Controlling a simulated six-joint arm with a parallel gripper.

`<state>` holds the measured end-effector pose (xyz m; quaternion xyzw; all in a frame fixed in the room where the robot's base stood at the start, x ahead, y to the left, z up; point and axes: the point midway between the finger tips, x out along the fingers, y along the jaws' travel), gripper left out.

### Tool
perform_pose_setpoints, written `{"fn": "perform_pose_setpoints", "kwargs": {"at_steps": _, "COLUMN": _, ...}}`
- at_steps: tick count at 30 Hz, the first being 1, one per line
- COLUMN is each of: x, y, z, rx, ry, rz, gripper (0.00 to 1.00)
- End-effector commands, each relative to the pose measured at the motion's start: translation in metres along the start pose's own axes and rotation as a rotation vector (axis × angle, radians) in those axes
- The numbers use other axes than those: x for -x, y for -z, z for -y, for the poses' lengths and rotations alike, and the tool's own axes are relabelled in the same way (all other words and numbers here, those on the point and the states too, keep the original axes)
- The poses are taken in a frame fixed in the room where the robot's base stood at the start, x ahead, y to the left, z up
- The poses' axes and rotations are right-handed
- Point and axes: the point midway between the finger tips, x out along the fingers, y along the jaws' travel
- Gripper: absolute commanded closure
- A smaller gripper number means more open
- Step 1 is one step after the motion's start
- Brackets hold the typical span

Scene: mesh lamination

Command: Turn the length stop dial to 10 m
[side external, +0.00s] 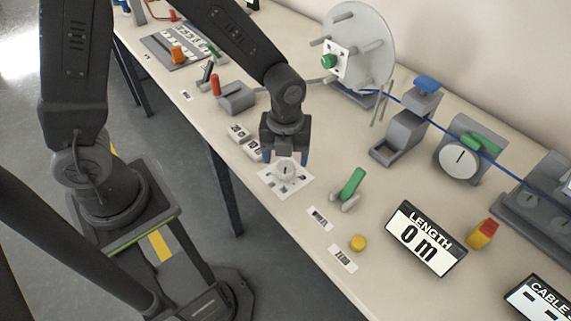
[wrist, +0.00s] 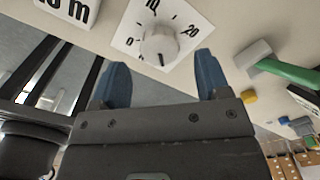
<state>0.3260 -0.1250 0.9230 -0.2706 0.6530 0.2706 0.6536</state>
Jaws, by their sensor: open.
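The length stop dial is a pale round knob (side external: 286,171) on a white scale plate (side external: 271,181) near the table's front edge. In the wrist view the knob (wrist: 159,45) sits on the plate (wrist: 178,14) with 0 at the left, 10 at the top and 20 at the right. A small dark mark shows on the knob's lower side; which value it marks is unclear. My gripper (side external: 287,156) is open and empty just above the knob, with blue fingertips on either side; in the wrist view the fingertips (wrist: 162,65) are apart, below the knob.
A length display (side external: 426,238) reads 0 m. A green-handled lever (side external: 352,184) stands close right of the dial, and a yellow button (side external: 358,242) sits farther right.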

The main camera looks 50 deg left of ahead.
Motion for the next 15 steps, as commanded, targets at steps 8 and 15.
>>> {"fn": "perform_pose_setpoints", "kwargs": {"at_steps": 8, "x": -0.034, "y": 0.0, "z": -0.001, "rx": 0.001, "ry": -0.002, "rz": -0.001, "gripper": 0.31}}
{"fn": "perform_pose_setpoints", "kwargs": {"at_steps": 15, "x": -0.038, "y": 0.0, "z": 0.0, "rx": 0.001, "ry": 0.001, "rz": 0.001, "gripper": 0.31}}
